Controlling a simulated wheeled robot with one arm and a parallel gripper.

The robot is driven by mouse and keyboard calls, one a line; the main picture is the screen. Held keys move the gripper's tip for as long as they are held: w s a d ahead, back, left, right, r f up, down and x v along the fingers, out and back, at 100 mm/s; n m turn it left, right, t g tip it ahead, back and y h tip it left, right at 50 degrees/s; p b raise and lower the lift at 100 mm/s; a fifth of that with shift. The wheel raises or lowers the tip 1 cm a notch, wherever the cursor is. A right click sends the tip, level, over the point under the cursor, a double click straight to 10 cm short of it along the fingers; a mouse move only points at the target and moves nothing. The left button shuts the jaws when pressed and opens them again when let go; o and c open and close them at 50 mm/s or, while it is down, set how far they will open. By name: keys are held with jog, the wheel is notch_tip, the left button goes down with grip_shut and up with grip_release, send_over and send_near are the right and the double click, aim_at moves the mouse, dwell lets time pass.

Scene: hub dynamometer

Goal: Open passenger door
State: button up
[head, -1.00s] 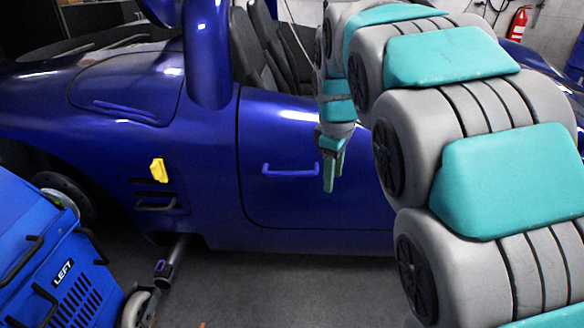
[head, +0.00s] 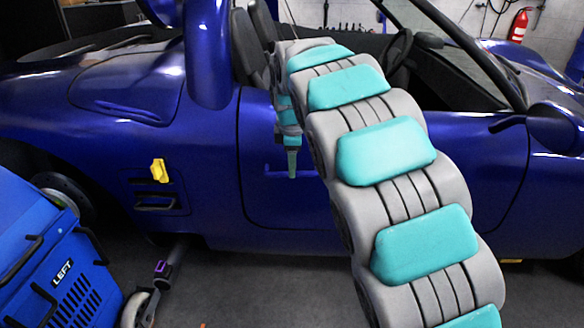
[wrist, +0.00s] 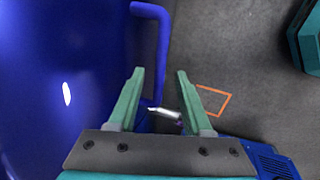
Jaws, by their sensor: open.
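The blue passenger door (head: 270,215) of the sports car looks shut, its panel flush with the body. Its blue bar handle (head: 273,170) shows in the head view, partly hidden behind my gripper (head: 292,163). In the wrist view the handle (wrist: 164,50) runs between the lines of my two green fingers. My gripper (wrist: 160,73) is open, with nothing clasped. I cannot tell how deep the handle sits between the fingers.
A blue cart labelled LEFT (head: 65,275) stands at lower left. A yellow part (head: 159,170) sits on the car's side behind the door. An orange floor outline (wrist: 214,101) shows in the wrist view. Grey floor (head: 265,290) in front of the door is clear.

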jog(key=shift+x, duration=1.2)
grip_shut()
dwell(0.5)
